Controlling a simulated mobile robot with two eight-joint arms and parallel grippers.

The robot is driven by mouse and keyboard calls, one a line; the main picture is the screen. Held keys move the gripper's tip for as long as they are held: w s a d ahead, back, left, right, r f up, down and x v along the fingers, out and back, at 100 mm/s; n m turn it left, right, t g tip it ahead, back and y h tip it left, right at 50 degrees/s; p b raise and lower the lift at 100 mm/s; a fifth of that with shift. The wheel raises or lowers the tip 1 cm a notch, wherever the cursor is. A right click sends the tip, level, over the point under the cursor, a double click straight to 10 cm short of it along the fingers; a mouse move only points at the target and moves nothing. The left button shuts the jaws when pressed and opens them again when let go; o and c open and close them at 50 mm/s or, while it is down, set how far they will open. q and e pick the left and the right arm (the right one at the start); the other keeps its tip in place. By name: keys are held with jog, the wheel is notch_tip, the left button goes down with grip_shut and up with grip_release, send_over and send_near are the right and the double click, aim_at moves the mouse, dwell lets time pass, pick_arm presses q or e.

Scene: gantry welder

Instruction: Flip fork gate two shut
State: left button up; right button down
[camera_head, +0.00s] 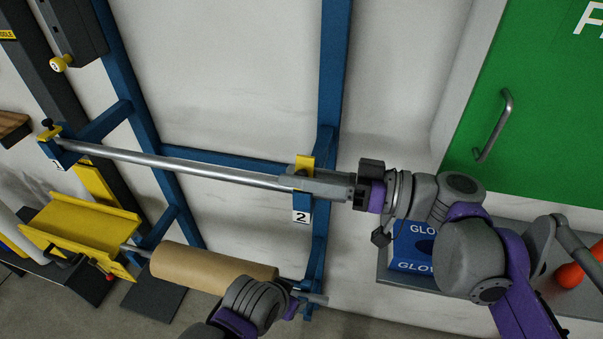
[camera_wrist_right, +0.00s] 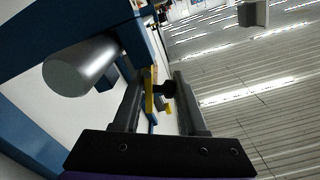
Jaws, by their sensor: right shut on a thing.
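Fork two is a blue bracket with a white "2" label (camera_head: 300,216) on the blue upright. Its yellow gate (camera_head: 304,163) shows just behind my right gripper (camera_head: 296,180), which reaches in from the right. In the right wrist view the yellow gate (camera_wrist_right: 149,92) and its black knob (camera_wrist_right: 168,88) lie between my right fingers (camera_wrist_right: 160,103); the gripper is shut on the gate's knob. A silver bar (camera_head: 180,162) runs to fork two, and its round end (camera_wrist_right: 78,72) shows beside the fingers. Whether the gate is fully closed is hidden. My left gripper (camera_head: 302,296) is low by a brown roll; its fingers are unclear.
The other fork's yellow gate (camera_head: 48,131) with a black knob is at the bar's left end. The brown roll (camera_head: 214,269) and a yellow cradle (camera_head: 82,225) are below. A blue glove box (camera_head: 412,247) sits on a shelf right, near a green door (camera_head: 548,110).

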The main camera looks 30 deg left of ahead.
jog(key=m, duration=0.2)
jog(key=w+m, duration=0.1)
jog(key=m, duration=0.1)
jog(key=shift+a+r+m, duration=0.15)
jog(key=shift+m, duration=0.15)
jog(key=m, duration=0.2)
jog(key=w+m, duration=0.1)
jog(key=m, duration=0.1)
jog(key=shift+a+m, duration=0.1)
jog(key=shift+m, duration=0.3)
dwell(1.0)
jog(key=c, duration=0.6)
grip_release()
jog(key=shift+f, duration=0.2)
jog(key=shift+c, duration=0.2)
jog(key=v, duration=1.1)
jog(key=shift+s+a+f, duration=0.1)
